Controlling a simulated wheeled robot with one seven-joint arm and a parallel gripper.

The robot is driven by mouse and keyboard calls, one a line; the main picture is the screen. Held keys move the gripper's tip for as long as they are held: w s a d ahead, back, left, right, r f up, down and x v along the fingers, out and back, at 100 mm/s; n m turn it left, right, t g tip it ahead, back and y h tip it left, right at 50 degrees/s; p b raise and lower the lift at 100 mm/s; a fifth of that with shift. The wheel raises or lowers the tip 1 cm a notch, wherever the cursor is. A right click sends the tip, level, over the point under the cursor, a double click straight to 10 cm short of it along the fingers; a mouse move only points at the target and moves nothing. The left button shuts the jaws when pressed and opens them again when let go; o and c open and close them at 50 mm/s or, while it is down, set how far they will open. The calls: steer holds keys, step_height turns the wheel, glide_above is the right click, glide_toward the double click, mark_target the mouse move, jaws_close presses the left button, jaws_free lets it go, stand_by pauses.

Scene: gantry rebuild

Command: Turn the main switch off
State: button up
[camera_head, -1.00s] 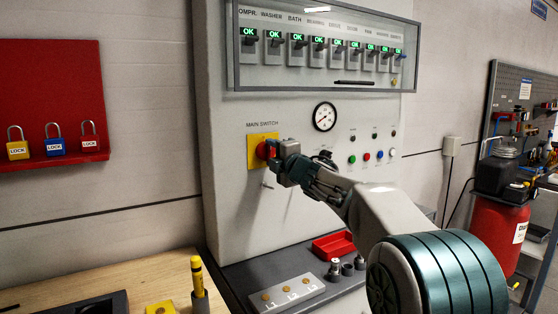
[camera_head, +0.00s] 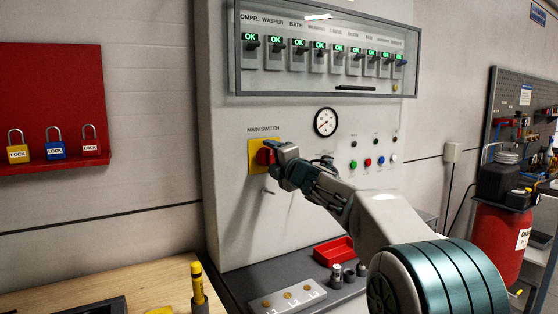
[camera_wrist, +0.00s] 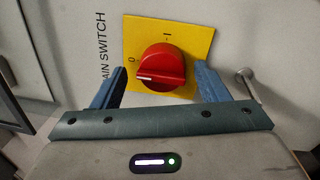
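The main switch is a red knob (camera_head: 265,156) on a yellow plate (camera_head: 255,166) on the grey cabinet front. In the wrist view the red knob (camera_wrist: 160,68) shows a white mark at its left end, close to the 0 label; the I label is at the top of the yellow plate (camera_wrist: 196,38). My gripper (camera_head: 278,158) is at the knob, coming from the right. In the wrist view my gripper (camera_wrist: 160,80) is open, with one blue finger on each side of the knob and visible gaps to it.
A small metal peg (camera_wrist: 246,80) sticks out beside the plate. A clear-covered row of breaker switches (camera_head: 320,58) is above, with a gauge (camera_head: 325,122) to the right. A red padlock board (camera_head: 50,110) hangs at left. A red tray (camera_head: 334,251) stands on the ledge below.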

steer(key=shift+d, duration=0.25)
steer(key=b+v, duration=0.2)
steer(key=v, duration=1.1)
steer(key=shift+s, duration=0.3)
steer(key=shift+d, duration=0.15)
steer(key=s+d+f+m+g+h+p, duration=0.25)
steer(key=s+d+f+m+h, duration=0.2)
steer(key=d+m+h, duration=0.35)
steer(key=s+d+f+m+g+h+p, duration=0.1)
steer(key=s+d+f+m+h+p, duration=0.25)
steer(key=s+d+m, duration=0.5)
steer(key=s+a+f+m+g+p, duration=0.1)
steer(key=s+f+m+g, duration=0.3)
steer(key=s, duration=0.6)
steer(key=s+a+f+m+g+p, duration=0.1)
steer(key=s+f+m+g+p, duration=0.3)
steer(key=s+f+m, duration=0.3)
steer(key=s+f+g+y, duration=0.1)
steer(key=s+f, duration=0.1)
steer(key=s, duration=0.1)
steer(key=shift+a, duration=0.25)
